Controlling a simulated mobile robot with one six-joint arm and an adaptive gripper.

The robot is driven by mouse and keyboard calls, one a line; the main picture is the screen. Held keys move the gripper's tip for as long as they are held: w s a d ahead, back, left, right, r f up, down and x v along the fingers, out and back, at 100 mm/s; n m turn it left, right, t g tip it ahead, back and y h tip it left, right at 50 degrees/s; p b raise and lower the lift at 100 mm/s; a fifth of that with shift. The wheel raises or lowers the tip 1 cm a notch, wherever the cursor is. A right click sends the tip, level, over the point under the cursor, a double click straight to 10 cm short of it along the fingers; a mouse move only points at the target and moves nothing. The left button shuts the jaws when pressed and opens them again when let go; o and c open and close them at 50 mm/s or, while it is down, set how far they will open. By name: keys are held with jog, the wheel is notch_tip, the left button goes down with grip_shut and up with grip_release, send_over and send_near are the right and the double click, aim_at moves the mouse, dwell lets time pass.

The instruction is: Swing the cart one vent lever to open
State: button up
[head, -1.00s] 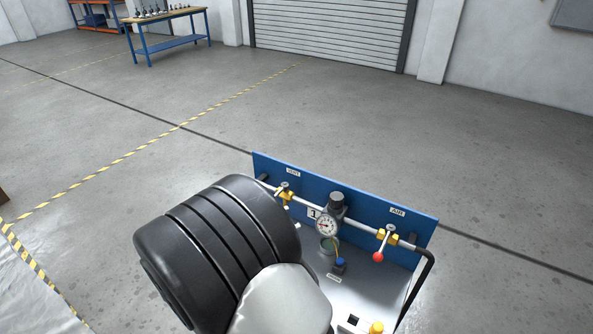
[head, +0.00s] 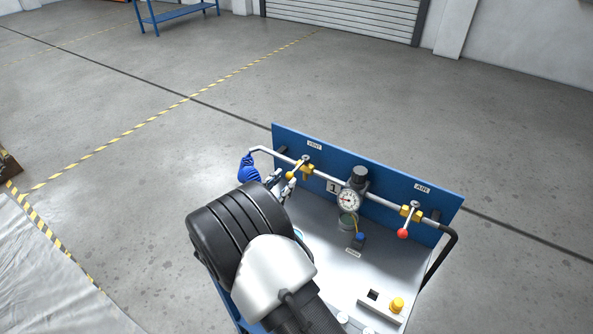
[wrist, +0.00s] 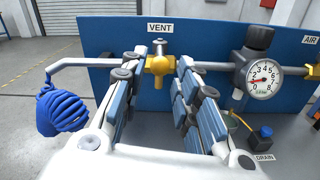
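The vent valve (head: 305,163) is a yellow fitting on the pipe along the cart's blue back panel (head: 385,193), below the VENT label. In the wrist view the vent valve (wrist: 158,65) stands straight ahead with a grey stem on top. A small yellow-tipped part shows below it in the head view; the lever's angle is hard to tell. My gripper (head: 281,184) is just in front of the valve. In the wrist view my gripper (wrist: 160,82) is open, with one finger on each side of the valve's lower front and nothing clearly held between them.
A pressure gauge (wrist: 263,79) and regulator stand right of the vent valve. The air valve (head: 410,213) with a red-knobbed lever is farther right. A blue coiled part (wrist: 60,108) hangs from the pipe's left end. A yellow knob (head: 397,304) rises from the cart top.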

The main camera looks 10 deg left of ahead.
aim_at(291, 175)
jog(key=b+x, duration=0.1)
jog(key=x, duration=0.6)
jog(key=shift+w+d, duration=0.15)
jog(key=shift+w, duration=0.2)
jog(key=shift+c, duration=0.3)
grip_shut()
